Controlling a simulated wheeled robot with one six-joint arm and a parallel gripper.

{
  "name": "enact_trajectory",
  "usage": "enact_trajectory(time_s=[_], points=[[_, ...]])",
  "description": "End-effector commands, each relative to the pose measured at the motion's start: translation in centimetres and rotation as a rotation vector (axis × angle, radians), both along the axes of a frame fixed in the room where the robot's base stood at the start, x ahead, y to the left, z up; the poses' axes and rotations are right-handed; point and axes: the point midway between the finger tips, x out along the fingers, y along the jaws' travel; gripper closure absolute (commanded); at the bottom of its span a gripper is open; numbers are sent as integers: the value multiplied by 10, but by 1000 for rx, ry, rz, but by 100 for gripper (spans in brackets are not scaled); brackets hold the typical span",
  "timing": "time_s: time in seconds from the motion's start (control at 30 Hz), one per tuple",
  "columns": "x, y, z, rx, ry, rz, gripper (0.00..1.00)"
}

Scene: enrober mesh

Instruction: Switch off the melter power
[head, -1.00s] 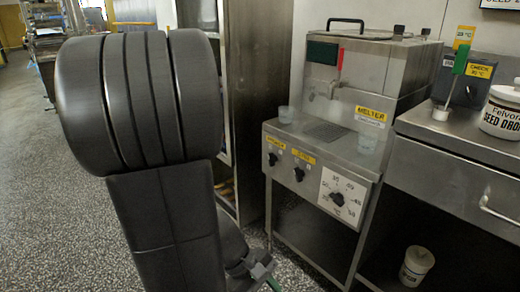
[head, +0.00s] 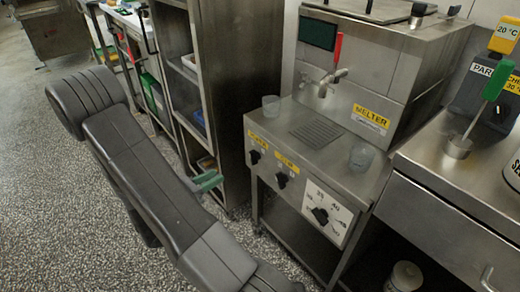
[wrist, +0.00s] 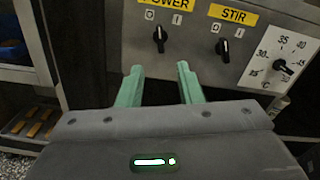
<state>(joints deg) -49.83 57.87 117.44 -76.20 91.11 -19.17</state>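The melter (head: 365,70) is a steel machine with a yellow label and a front control panel. Its black POWER knob (head: 254,157) is the leftmost on the panel; it also shows in the wrist view (wrist: 159,38), below O and I marks. I cannot tell clearly which mark it points to. My gripper (wrist: 158,70) is open and empty. Its two green fingers are below and in front of the POWER knob, apart from each other, with the knob above the gap.
The STIR knob (head: 282,180) is just right of POWER, also in the wrist view (wrist: 223,48). A temperature dial (head: 320,214) is further right. A steel shelf rack (head: 240,80) is left; a counter (head: 440,205) is right.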

Motion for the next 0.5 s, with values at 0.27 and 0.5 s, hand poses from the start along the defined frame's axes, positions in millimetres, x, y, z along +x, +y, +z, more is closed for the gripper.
enact_trajectory(time_s=[0.27,0.5], points=[[14,-21,-2,-2,0,-3,67],[35,-49,-2,-1,-1,-4,67]])
